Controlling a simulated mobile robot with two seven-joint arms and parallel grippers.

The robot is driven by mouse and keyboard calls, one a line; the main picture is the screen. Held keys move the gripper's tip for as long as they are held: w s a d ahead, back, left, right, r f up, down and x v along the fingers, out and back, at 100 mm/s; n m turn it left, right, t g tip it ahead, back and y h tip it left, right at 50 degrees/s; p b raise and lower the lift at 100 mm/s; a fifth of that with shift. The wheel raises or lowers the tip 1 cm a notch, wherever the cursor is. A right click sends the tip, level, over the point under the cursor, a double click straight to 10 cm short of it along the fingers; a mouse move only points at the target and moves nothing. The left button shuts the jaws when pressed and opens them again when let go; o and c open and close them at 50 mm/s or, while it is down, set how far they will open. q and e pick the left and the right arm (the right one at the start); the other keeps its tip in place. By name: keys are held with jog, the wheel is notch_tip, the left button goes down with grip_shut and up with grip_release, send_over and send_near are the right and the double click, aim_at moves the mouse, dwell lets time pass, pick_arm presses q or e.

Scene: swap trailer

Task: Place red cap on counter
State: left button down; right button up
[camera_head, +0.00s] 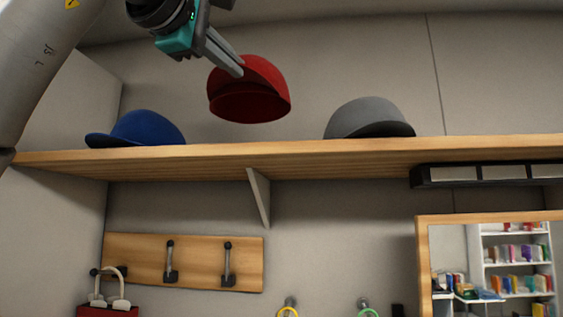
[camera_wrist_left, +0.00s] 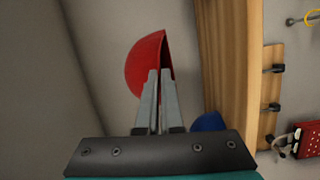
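The red cap (camera_head: 262,92) is in the air above the wooden shelf, between the blue cap and the grey cap in the head view. My left gripper (camera_head: 238,68) reaches in from the upper left and is shut on the cap's edge. In the left wrist view the red cap (camera_wrist_left: 148,66) sits at the tips of the left gripper's two fingers (camera_wrist_left: 160,80). The counter is not clearly in view. My right gripper is not in view.
The wooden shelf (camera_head: 300,156) holds a blue cap (camera_head: 146,128) at left and a grey cap (camera_head: 368,118) at right. Below are a hook rack (camera_head: 200,262), a red bag (camera_head: 107,311) with headphones-like handles, a dark strip (camera_head: 485,174) and a framed mirror (camera_head: 490,270).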

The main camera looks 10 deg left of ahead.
pick_arm(q)
notch_tip(320, 180, down, 10)
jog(key=b, duration=0.2)
jog(key=shift+r, duration=0.15)
dwell(0.5)
jog(key=shift+r, duration=0.1)
